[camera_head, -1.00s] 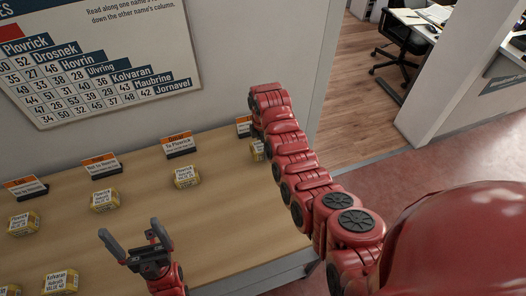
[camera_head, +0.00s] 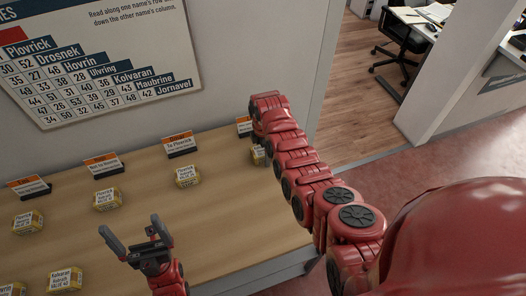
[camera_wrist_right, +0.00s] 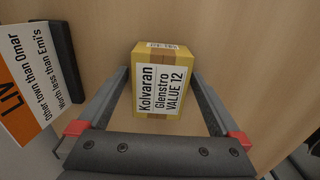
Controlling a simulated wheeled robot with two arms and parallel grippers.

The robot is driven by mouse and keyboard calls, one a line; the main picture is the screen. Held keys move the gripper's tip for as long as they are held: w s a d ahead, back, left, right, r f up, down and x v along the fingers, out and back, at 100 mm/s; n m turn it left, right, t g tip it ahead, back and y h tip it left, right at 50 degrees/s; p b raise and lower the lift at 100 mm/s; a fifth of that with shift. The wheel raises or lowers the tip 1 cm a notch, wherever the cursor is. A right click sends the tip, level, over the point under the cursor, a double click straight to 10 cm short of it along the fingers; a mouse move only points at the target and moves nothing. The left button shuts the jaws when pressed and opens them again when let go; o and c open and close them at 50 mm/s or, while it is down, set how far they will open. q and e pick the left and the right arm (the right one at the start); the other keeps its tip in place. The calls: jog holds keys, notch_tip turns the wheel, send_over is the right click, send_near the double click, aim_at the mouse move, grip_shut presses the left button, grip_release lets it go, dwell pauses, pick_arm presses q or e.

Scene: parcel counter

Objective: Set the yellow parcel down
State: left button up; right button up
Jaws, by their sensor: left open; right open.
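The yellow parcel (camera_wrist_right: 162,85), labelled Kolvaran, Glenstro, VALUE 12, stands upright on the wooden counter in the right wrist view. My right gripper (camera_wrist_right: 155,78) is open, with one finger on each side of it; whether a finger touches it I cannot tell. In the head view a parcel (camera_head: 258,156) shows partly behind my right arm, whose gripper is hidden there. My left gripper (camera_head: 128,227) is open and empty above the front of the counter.
Several other yellow parcels, such as one at the middle (camera_head: 187,176) and one at the front (camera_head: 64,280), stand on the counter (camera_head: 225,215). Orange-topped cards (camera_head: 180,144) line the back. An orange card (camera_wrist_right: 22,85) stands left of my right gripper.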

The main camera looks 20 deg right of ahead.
aim_at(263, 150)
jog(key=shift+r, duration=0.25)
notch_tip(263, 150, up, 5)
jog(key=shift+w+r+b, duration=0.1)
jog(key=shift+b, duration=1.15)
notch_tip(263, 150, up, 7)
jog(key=p, duration=0.4)
jog(key=shift+f, duration=0.2)
jog(key=shift+s, duration=0.2)
